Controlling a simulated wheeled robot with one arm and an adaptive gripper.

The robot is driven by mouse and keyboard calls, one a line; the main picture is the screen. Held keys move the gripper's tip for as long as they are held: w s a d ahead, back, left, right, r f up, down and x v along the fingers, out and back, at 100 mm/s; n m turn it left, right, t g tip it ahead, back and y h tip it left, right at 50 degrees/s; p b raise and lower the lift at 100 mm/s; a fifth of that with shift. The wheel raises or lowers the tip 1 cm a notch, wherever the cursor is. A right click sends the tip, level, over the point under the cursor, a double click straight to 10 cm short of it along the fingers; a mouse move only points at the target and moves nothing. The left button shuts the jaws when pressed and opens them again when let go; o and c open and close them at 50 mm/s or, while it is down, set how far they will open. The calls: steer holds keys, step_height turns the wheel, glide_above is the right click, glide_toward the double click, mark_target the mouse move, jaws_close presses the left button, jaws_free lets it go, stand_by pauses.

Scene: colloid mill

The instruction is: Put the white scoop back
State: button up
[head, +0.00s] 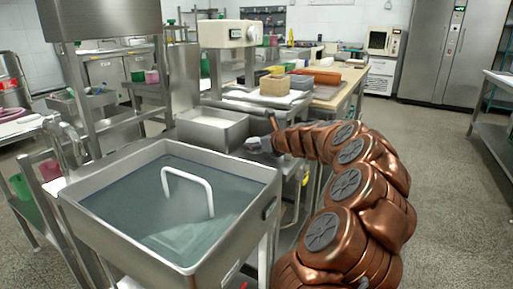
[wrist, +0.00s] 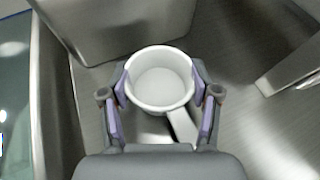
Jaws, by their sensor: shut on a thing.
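The white scoop (wrist: 161,80) shows in the wrist view as a round cup, seen from above into its empty-looking inside. Its short handle (wrist: 183,127) points toward my gripper's palm. My gripper (wrist: 161,88) is shut on the scoop, with a purple-padded finger against each side of the cup. In the head view my gripper (head: 258,144) is beside the right end of a small steel tray, beyond the large basin. The scoop cannot be made out there. I cannot tell whether the scoop touches the metal surface below it.
A large steel basin (head: 255,172) with greenish liquid and a white looped handle (head: 188,178) stands in front. The small steel tray (head: 205,137) lies behind it. A wooden-topped table (head: 336,97) with boxes stands farther back. The floor at right (head: 445,160) is open.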

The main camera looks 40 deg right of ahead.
steer(key=o, duration=1.1)
steer(key=shift+o, duration=0.2)
steer(key=shift+s+r, duration=0.3)
steer(key=p+v, duration=0.4)
steer(key=v, duration=0.7)
steer(key=shift+s, duration=0.2)
